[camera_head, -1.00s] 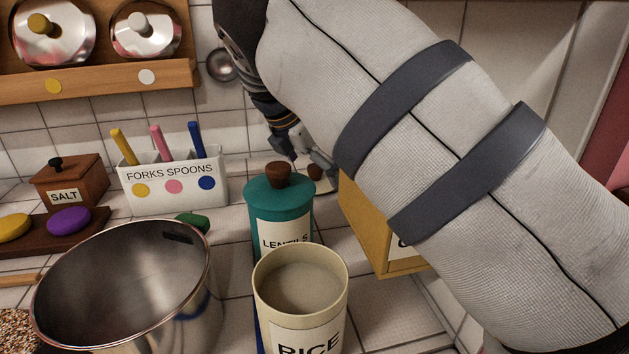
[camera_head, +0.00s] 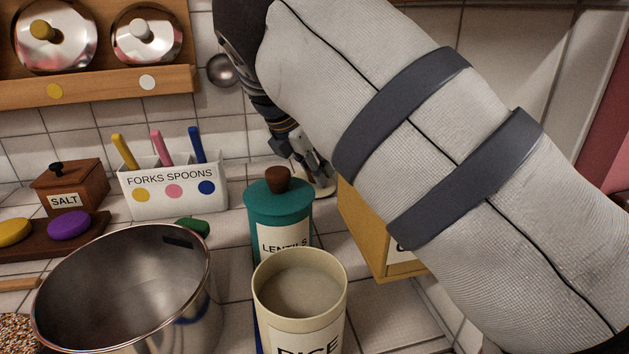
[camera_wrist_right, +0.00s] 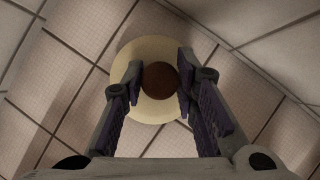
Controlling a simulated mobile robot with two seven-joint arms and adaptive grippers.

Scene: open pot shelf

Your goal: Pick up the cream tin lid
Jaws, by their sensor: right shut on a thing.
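The cream tin lid (camera_wrist_right: 131,70) is a round cream disc with a dark brown knob (camera_wrist_right: 160,79) in the right wrist view. The fingers of my right gripper (camera_wrist_right: 160,85) stand on either side of the knob and are shut on it. In the head view this gripper (camera_head: 316,172) is behind the teal tin, and only a sliver of the lid's rim (camera_head: 325,192) shows beneath it. The open cream rice tin (camera_head: 302,290) stands in front. I cannot tell whether the lid touches the counter. My left gripper is out of view.
The teal lentils tin (camera_head: 280,215) with a brown knob stands just in front of the lid. A yellow box (camera_head: 365,232) is to its right, partly behind my arm. A steel pot (camera_head: 130,290) and a white cutlery holder (camera_head: 172,190) are to the left.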

